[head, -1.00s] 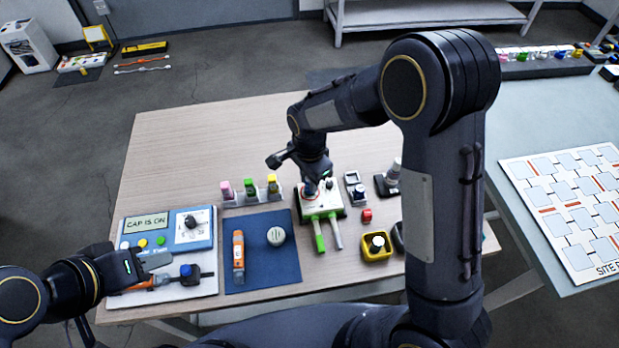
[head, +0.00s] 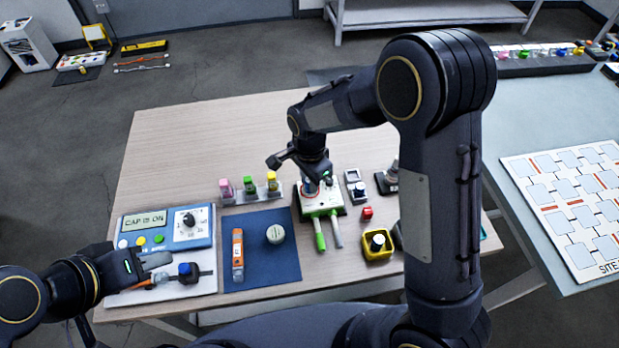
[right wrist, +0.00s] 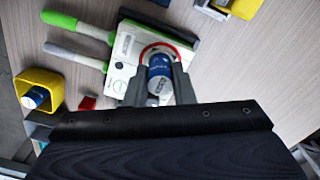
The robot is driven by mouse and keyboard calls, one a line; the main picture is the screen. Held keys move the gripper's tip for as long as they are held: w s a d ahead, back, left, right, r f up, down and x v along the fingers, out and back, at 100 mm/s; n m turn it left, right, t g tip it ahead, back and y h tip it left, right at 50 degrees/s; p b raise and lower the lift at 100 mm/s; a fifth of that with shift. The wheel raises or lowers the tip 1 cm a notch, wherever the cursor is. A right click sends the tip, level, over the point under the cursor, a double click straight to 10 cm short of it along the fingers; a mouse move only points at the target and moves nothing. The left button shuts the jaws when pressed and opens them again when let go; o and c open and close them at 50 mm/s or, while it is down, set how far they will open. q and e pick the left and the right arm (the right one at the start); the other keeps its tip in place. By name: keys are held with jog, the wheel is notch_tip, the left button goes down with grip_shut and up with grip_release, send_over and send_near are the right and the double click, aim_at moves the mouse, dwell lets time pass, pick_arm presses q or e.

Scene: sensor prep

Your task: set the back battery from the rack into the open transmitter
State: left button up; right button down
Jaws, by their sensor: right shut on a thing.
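My right gripper (right wrist: 160,90) is shut on a blue cylinder with a white label (right wrist: 159,72), which looks like a battery. The cylinder is upright over a red ring on a white block (right wrist: 122,72); I cannot tell whether it is seated there or just lifted. In the head view the right gripper (head: 316,182) is over that white block (head: 335,204). An orange slim device (head: 238,254) lies on a blue mat beside a round pale cap (head: 276,234). I cannot tell which piece is the transmitter.
A yellow cup (head: 378,246) holding a cylinder and a small red block (head: 367,212) stand right of the white block. Pink, green and yellow vials (head: 249,186) stand in a rack behind the mat. A blue panel (head: 187,236) reads "CAP IS ON". The table's back left is clear.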

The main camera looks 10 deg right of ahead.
jog(key=shift+f+b, duration=0.45)
jog(key=shift+f, duration=0.15)
dwell(0.4)
jog(key=c, duration=0.9)
grip_release()
jog(key=shift+r+p, duration=0.55)
jog(key=shift+r, duration=0.15)
jog(key=shift+r+p, duration=2.25)
jog(key=shift+r, duration=0.75)
